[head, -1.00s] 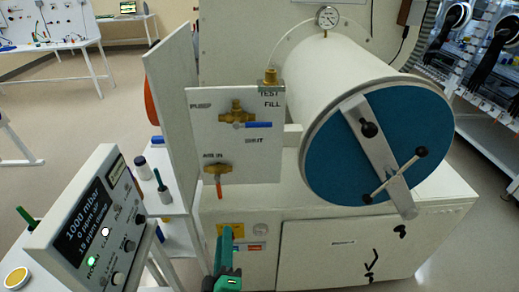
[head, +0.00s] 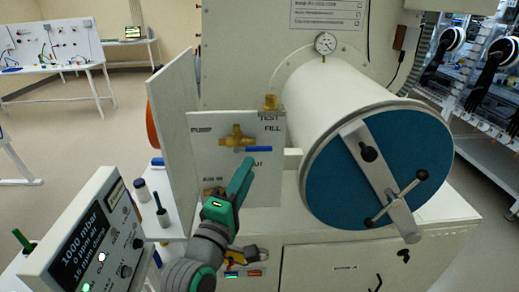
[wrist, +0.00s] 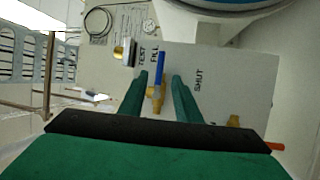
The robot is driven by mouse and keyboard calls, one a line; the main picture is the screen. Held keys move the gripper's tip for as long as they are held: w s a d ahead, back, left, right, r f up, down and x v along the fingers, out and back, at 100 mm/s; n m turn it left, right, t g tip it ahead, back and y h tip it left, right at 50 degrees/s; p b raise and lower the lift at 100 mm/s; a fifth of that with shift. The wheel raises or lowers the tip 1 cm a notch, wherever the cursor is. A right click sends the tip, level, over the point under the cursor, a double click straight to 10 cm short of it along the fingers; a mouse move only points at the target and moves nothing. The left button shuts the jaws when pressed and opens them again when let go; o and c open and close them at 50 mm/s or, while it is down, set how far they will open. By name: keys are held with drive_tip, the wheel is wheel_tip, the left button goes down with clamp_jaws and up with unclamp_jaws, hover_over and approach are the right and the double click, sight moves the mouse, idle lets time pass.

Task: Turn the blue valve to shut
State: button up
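The blue valve has a brass body (head: 235,140) and a blue lever (head: 253,149) on the white panel (head: 205,160). In the head view the lever lies level, pointing right, below the FILL label and above the partly hidden SHUT label. My gripper (head: 246,168) is in front of the panel, just below the lever. In the wrist view the blue lever (wrist: 158,68) points up the picture near FILL, with SHUT to its right. It shows between the two green fingers of my gripper (wrist: 160,82), which are apart and empty. I cannot tell how far in front of the lever they are.
A lower brass valve (head: 213,191) is partly hidden by my gripper; its orange handle (wrist: 275,147) shows in the wrist view. A round blue door (head: 350,190) with a crossbar stands right of the panel. A display box (head: 85,245) is at lower left.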

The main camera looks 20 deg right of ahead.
sight(260, 147)
drive_tip(key=x, duration=0.8)
drive_tip(key=shift+w+d, duration=0.15)
drive_tip(key=shift+w, duration=0.25)
drive_tip(key=shift+w+d+r, duration=0.15)
drive_tip(key=shift+w+d, duration=0.1)
drive_tip(key=shift+d, duration=0.25)
drive_tip(key=shift+s, duration=0.1)
drive_tip(key=shift+c, duration=0.2)
drive_tip(key=shift+a, duration=0.15)
clamp_jaws()
